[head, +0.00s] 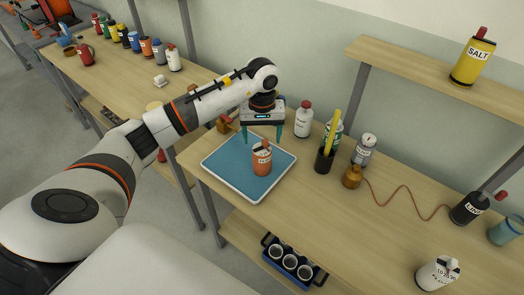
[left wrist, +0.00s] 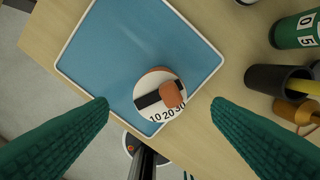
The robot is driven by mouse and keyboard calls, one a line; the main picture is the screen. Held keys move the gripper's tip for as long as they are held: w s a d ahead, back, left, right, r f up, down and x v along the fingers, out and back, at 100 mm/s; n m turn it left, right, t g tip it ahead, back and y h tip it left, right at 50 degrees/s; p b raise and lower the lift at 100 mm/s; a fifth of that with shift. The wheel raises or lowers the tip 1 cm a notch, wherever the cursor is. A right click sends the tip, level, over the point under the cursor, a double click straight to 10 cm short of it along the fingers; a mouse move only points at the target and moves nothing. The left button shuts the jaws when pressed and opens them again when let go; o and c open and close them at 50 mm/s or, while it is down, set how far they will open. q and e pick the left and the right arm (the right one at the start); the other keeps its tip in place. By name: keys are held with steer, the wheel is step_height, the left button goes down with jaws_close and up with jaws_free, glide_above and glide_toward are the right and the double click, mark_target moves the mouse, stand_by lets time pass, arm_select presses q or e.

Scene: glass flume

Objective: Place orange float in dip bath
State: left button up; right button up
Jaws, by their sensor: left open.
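The orange float (head: 262,160), a small orange cylinder with a label and a knob on top, stands upright on the blue floor of a shallow tray with a pale rim (head: 225,176), which looks like the dip bath. In the left wrist view the float (left wrist: 155,100) shows a pale top with numbers and an orange knob. My left gripper (head: 262,139) is open above the float, its green fingers pointing down and spread to either side. The fingers appear apart from the float. The float's base is hidden from the wrist view. My right gripper is not in view.
A white bottle (head: 303,120), a black cup with a yellow stick (head: 324,160) and a brown weight-like object (head: 352,177) stand right of the tray. A lower shelf holds a rack of cups (head: 288,262). The tray's floor around the float is clear.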

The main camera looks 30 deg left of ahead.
arm_select(q)
steer(key=shift+r+b, duration=0.45)
steer(key=shift+r, duration=1.75)
steer(key=shift+d, duration=0.1)
